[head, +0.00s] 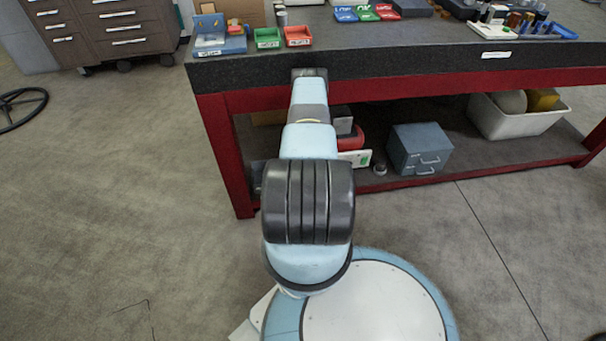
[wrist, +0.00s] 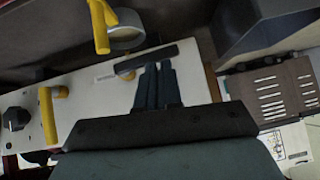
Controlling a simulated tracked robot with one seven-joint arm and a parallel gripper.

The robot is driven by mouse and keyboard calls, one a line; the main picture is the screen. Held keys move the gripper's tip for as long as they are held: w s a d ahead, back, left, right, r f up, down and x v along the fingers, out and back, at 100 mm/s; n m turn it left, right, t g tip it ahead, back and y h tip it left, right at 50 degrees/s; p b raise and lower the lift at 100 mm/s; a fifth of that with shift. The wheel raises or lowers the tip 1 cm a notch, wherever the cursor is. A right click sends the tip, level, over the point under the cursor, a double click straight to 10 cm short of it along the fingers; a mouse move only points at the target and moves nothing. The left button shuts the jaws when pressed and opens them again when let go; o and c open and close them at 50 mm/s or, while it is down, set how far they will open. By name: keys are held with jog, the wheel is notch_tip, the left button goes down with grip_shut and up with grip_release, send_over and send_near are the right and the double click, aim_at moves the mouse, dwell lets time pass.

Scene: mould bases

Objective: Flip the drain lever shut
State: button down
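In the wrist view a pale panel (wrist: 90,90) carries a dark bar (wrist: 147,57), two yellow handles and a black knob (wrist: 16,118). One yellow handle (wrist: 49,113) is L-shaped, at the left. The other yellow handle (wrist: 100,25) stands at the top, beside a grey round part (wrist: 124,36). I cannot tell which of these is the drain lever. My gripper (wrist: 158,66) has its two dark fingers close together, with nothing visible between them. Their tips are just below the dark bar; contact is unclear.
Floor to the left is open.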

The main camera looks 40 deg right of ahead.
jog(key=shift+w+a+f, duration=0.1)
jog(key=shift+a, duration=0.3)
jog(key=s+a+r, duration=0.2)
jog(key=r, duration=0.4)
jog(key=s+a+r, duration=0.2)
jog(key=s+r, duration=0.1)
jog(key=r, duration=0.2)
jog(key=shift+s+r, duration=0.35)
jog(key=shift+r, duration=0.05)
